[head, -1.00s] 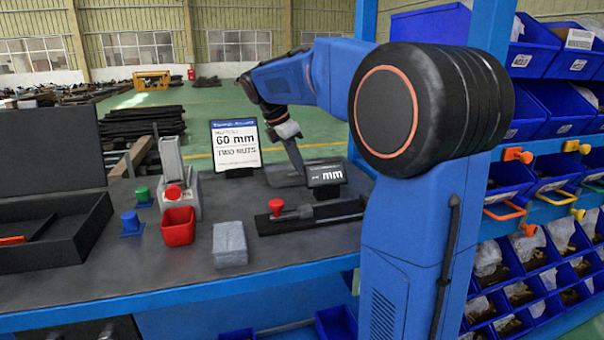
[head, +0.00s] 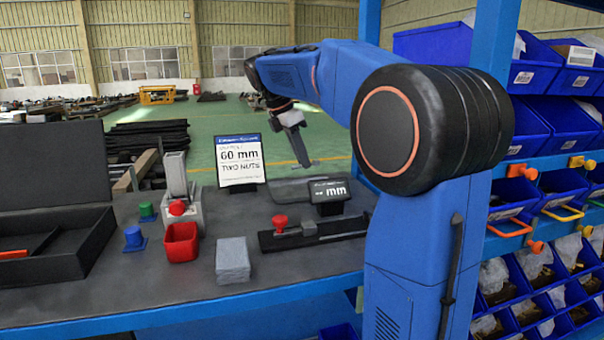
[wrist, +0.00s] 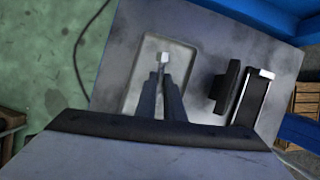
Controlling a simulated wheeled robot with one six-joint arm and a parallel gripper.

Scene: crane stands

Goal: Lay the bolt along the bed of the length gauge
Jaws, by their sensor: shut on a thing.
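My gripper (head: 307,163) is shut on the bolt, above the shallow grey tray (head: 285,191) at the back of the bench. In the wrist view the fingers (wrist: 162,78) close on the bolt, whose pale head (wrist: 163,58) shows past the fingertips over the tray (wrist: 128,95). The rest of the bolt is hidden between the fingers. In the head view the bolt is too small to make out. The length gauge (head: 340,227) is a long black bed with a red knob (head: 280,222) at its left and a small grey block; its readout (head: 329,196) shows dashes and mm.
A sign (head: 240,162) reads 60 mm, two nuts. Left of the gauge stand a grey block (head: 232,260), a red bin (head: 181,242), a grey device with a red knob (head: 180,195), blue and green knobs, and a black box (head: 60,255). Blue bin shelves (head: 550,130) stand at right.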

